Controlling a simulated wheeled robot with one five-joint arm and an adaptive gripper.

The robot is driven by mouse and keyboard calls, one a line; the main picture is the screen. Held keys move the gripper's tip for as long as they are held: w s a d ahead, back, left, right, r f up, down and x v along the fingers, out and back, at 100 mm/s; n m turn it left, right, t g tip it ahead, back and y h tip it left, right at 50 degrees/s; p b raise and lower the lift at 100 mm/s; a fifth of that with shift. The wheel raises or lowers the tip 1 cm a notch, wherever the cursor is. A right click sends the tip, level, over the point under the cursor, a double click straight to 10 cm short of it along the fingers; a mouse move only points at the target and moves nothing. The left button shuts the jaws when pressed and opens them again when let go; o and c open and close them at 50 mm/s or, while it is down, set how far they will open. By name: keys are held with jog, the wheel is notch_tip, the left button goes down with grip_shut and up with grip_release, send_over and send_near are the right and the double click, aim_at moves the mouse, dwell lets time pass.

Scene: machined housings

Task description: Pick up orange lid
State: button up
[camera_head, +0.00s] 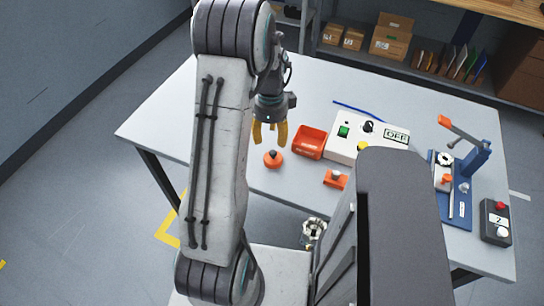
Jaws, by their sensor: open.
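A round orange lid (273,159) with a dark knob on top lies on the white table (205,112), near its front edge. My gripper (270,142) hangs from the arm with its yellow fingers pointing down. The fingers are spread apart with nothing seen between them. In the picture they are just above the lid; the exact height gap cannot be told from this one view.
An orange bin (310,142) stands right of the lid, beside a white control box (372,134) reading OFF. An orange block (336,180) sits nearer the front edge. A blue lever fixture (462,195) and a button box (495,222) are at right. The table's left is clear.

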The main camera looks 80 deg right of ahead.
aim_at(273, 152)
jog(key=m, duration=0.3)
jog(key=shift+d, duration=0.15)
jog(key=shift+f+m, duration=0.2)
jog(key=shift+m, duration=0.3)
jog(key=shift+s+f, duration=0.1)
jog(key=shift+f, duration=0.8)
jog(key=f, duration=0.1)
jog(key=f+p, duration=0.1)
jog(key=f, duration=0.1)
jog(key=shift+s+a+f+p, duration=0.25)
jog(key=shift+s+a+p, duration=0.05)
jog(key=shift+a+p, duration=0.1)
jog(key=shift+f, duration=0.85)
jog(key=shift+c, duration=0.2)
grip_shut()
